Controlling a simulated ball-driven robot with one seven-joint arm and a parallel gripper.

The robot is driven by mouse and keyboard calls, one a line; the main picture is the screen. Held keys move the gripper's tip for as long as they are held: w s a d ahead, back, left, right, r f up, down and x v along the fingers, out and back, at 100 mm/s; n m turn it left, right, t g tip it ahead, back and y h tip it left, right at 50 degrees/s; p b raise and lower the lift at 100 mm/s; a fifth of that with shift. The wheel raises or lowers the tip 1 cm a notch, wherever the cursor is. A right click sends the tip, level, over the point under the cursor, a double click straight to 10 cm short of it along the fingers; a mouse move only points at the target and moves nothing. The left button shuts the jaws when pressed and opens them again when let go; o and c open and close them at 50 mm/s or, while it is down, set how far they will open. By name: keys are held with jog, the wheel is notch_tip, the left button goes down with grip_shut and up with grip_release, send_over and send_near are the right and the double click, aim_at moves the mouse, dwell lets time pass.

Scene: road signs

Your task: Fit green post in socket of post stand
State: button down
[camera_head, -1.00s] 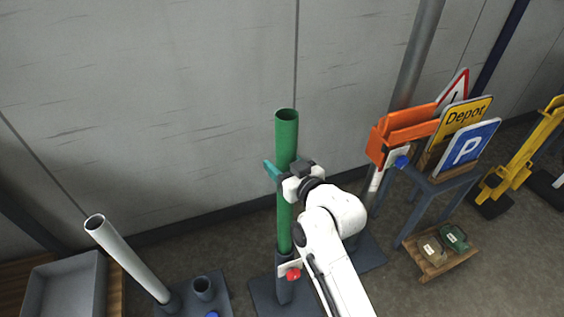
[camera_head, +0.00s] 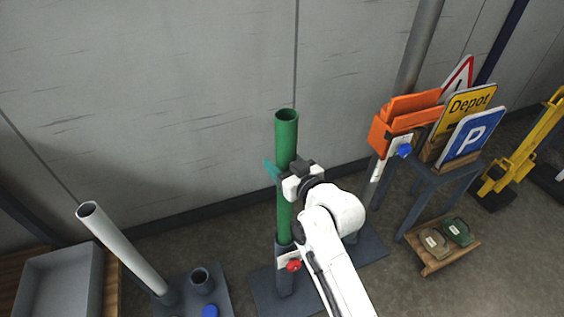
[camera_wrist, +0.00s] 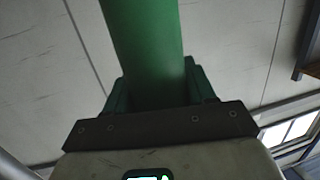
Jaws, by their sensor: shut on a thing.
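The green post (camera_head: 286,135) is a long hollow tube standing about upright in the middle of the head view. My gripper (camera_head: 287,178) is shut around it a little above mid-height. In the wrist view the post (camera_wrist: 147,50) rises between the green jaws (camera_wrist: 155,90). The post stand (camera_head: 285,283) is a dark grey upright socket tube on a flat base, with a red knob (camera_head: 293,265) on a pale bracket. The post's lower end meets the socket's top and lines up with it. How deep it sits inside is hidden.
A tilted pale tube (camera_head: 120,245) leans by a second base with a short socket (camera_head: 201,280) at left, near a grey tray (camera_head: 60,285). An orange barrier (camera_head: 395,125), a sign rack (camera_head: 440,180) and a wooden tray (camera_head: 440,265) of weights stand at right. The wall is close behind.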

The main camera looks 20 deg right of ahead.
jog(key=shift+f, duration=0.1)
dwell(0.3)
jog(key=c, duration=0.6)
grip_release()
jog(key=o, duration=0.3)
jog(key=shift+f, duration=0.15)
jog(key=v, duration=1.1)
jog(key=shift+b, duration=0.4)
jog(key=shift+w, duration=0.1)
jog(key=s+d+f+m+g+h, duration=0.1)
jog(key=s+d+f+g+h, duration=0.15)
jog(key=s+f+g, duration=0.9)
jog(key=s+d+f+g, duration=0.1)
jog(key=s+f, duration=0.1)
jog(key=s, duration=0.7)
jog(key=s+d+f+m+g+p, duration=0.1)
jog(key=s+d+f+g, duration=0.1)
jog(key=s, duration=0.7)
jog(key=shift+d+f+m+h, duration=0.3)
jog(key=shift+f+h, duration=0.05)
jog(key=shift+f, duration=0.45)
